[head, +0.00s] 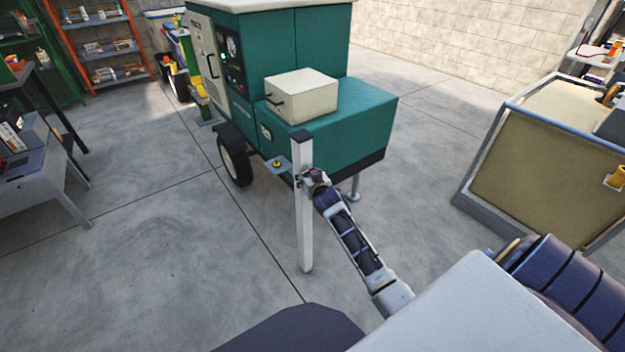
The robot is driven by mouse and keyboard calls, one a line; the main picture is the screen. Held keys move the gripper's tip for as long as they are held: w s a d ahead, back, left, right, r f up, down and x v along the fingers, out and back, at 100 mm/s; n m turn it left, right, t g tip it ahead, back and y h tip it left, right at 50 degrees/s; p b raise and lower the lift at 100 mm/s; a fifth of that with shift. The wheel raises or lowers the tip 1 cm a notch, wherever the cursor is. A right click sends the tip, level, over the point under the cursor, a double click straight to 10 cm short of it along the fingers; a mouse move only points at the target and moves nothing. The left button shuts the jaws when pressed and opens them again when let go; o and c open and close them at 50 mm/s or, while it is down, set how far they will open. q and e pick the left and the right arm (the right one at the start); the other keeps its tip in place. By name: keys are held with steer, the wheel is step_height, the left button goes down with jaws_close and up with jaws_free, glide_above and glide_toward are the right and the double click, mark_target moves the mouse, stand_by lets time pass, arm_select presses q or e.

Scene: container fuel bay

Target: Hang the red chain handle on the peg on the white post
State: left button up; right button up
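The white post (303,230) stands upright on the floor in the middle of the head view, in front of the green trailer-mounted unit. My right gripper (310,178) is at the upper part of the post, on its right side. It is small and partly blurred against the post, so I cannot tell whether it is open or shut, or whether it touches the post. I cannot make out the red chain handle. The peg is not clearly distinguishable either; a small dark fitting (298,181) shows on the post near the gripper. My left gripper is not in view.
The green unit (340,115) with a wheel (234,155) and a cream box (301,95) stands behind the post. A small plate with a yellow knob (277,164) is left of the post. A grey-framed bin (545,165) is at right, a table (45,175) at left. Floor left of the post is clear.

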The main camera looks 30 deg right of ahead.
steer(key=shift+s+a, duration=0.1)
steer(key=shift+s, duration=0.1)
steer(key=v, duration=1.1)
steer(key=shift+s+r, duration=0.2)
steer(key=shift+r, duration=0.05)
steer(key=shift+a, duration=0.1)
stand_by(0.6)
